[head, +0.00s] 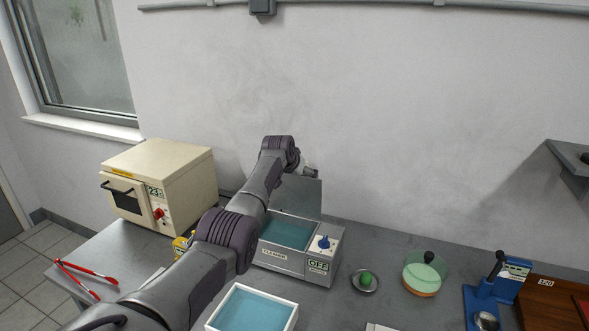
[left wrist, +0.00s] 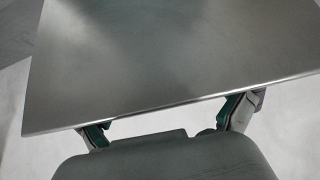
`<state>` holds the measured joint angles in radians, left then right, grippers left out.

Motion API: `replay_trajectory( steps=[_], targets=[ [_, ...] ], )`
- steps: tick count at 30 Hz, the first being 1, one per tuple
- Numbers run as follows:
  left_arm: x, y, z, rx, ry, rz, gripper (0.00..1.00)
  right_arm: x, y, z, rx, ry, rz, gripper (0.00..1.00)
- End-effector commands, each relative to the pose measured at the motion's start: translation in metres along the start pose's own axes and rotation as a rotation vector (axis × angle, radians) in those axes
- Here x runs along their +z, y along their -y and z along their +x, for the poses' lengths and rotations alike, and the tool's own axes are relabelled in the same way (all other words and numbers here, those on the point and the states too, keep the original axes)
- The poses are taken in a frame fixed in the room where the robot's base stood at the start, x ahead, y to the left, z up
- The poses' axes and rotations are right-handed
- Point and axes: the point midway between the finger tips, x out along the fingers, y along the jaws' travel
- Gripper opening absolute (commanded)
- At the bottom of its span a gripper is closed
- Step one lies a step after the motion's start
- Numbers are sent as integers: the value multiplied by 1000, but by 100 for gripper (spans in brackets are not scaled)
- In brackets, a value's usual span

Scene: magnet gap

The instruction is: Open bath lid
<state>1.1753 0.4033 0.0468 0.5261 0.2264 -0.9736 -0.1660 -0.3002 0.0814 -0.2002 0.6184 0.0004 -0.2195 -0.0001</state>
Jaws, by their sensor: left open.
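The bath is a grey metal box labelled CLEANER (head: 275,255) with blue liquid (head: 287,233) showing inside. Its lid (head: 300,195) stands raised at the back edge of the bath, so the basin is uncovered. In the left wrist view the lid (left wrist: 170,60) is a large grey plate across the upper part. My left gripper (head: 310,170) is at the lid's top, partly hidden by my arm. Its green-padded fingers (left wrist: 165,121) are spread apart by the lid's edge; contact cannot be told. My right gripper is not in view.
A knob and an OFF display (head: 318,264) are on the bath's right side. A white tray of blue liquid (head: 290,317) stands in front. A cream oven (head: 180,185) and red tongs (head: 78,275) are left. A small dish (head: 365,290) and a green-topped container (head: 420,285) are right.

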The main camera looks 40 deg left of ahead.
Motion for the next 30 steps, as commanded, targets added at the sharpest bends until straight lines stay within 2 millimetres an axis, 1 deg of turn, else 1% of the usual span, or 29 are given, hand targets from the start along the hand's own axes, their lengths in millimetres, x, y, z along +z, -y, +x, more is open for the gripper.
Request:
replay_trajectory(
  steps=[8, 18, 21, 25, 30],
  targets=[
    [0, 0, -28, -1, -4, 2, 100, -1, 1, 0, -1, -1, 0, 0],
    [0, -2, -82, 0, -1, 3, 100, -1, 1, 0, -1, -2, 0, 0],
    [0, -2, -95, 1, 2, 1, 100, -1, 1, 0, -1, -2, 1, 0],
    [0, -3, -106, 3, 2, 1, 100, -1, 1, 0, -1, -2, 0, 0],
    [1, -4, -110, 3, 5, 1, 100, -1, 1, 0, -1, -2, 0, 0]
  ],
)
